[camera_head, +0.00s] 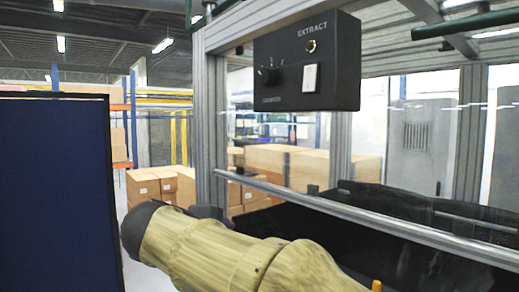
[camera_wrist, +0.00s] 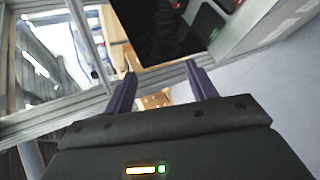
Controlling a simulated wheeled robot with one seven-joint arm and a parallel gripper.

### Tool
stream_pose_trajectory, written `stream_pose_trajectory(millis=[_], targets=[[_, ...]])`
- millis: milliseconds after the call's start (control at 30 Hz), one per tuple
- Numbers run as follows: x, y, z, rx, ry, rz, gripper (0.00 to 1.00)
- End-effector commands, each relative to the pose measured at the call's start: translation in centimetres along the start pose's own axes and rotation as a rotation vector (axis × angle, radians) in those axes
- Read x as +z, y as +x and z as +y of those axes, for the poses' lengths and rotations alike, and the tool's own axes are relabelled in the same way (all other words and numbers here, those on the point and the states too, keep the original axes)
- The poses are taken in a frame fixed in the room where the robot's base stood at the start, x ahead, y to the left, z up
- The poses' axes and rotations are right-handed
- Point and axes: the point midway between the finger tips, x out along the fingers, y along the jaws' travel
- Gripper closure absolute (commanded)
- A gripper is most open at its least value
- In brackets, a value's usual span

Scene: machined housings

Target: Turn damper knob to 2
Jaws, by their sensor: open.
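The black control box (camera_head: 306,62) hangs on the metal frame in the head view, marked EXTRACT at the top. The damper knob (camera_head: 267,77) is a small dark round knob at the left of its face, with small marks above it; its setting is too small to read. A white rocker switch (camera_head: 311,78) sits right of the knob. My gripper (camera_wrist: 161,69) shows in the wrist view, its two dark fingers apart with nothing between them. A dark panel (camera_wrist: 155,30) lies beyond the fingertips; the knob cannot be made out there.
A metal post (camera_head: 211,120) stands left of the box, and a horizontal rail (camera_head: 370,222) runs below it. A dark blue panel (camera_head: 55,190) fills the left side. Stacked cardboard boxes (camera_head: 285,160) stand behind. Open space lies between box and rail.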

Motion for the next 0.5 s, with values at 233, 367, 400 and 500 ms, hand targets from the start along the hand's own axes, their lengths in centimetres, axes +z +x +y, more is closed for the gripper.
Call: stream_pose_trajectory(millis=[233,367,400,500], targets=[[1.5,-15.1,14.7,0.331,0.040,-0.060,0.44],[4.2,-21.6,19.3,0.436,0.123,-0.112,0.44],[5.0,-23.1,20.1,0.455,0.148,-0.125,0.44],[6.6,-25.3,21.3,0.483,0.192,-0.152,0.44]])
